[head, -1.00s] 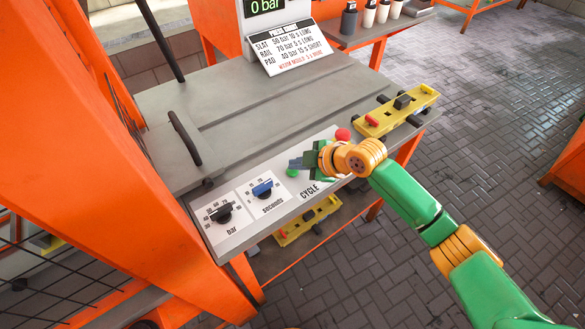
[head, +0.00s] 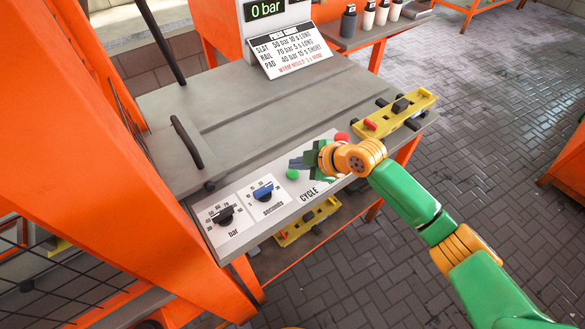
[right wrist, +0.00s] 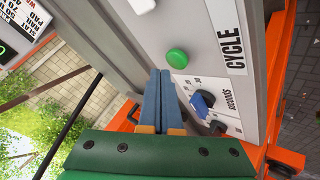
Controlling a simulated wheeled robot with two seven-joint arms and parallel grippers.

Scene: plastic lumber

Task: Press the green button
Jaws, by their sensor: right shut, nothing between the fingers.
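The green button (head: 292,174) is a small round button on the press's front panel, beside the CYCLE label (head: 311,191). It also shows in the right wrist view (right wrist: 177,58), just beyond the fingertips. My right gripper (head: 297,162) is shut and empty, close to the button and over the panel. In the right wrist view its fingers (right wrist: 160,75) lie together, and a gap shows between their tips and the button. Whether they touch the panel I cannot tell. My left gripper is not in view.
A blue seconds knob (head: 262,193) and a black bar knob (head: 224,214) sit left of the button. A yellow mould (head: 395,113) lies at the table's right end. The display (head: 266,9) reads 0 bar.

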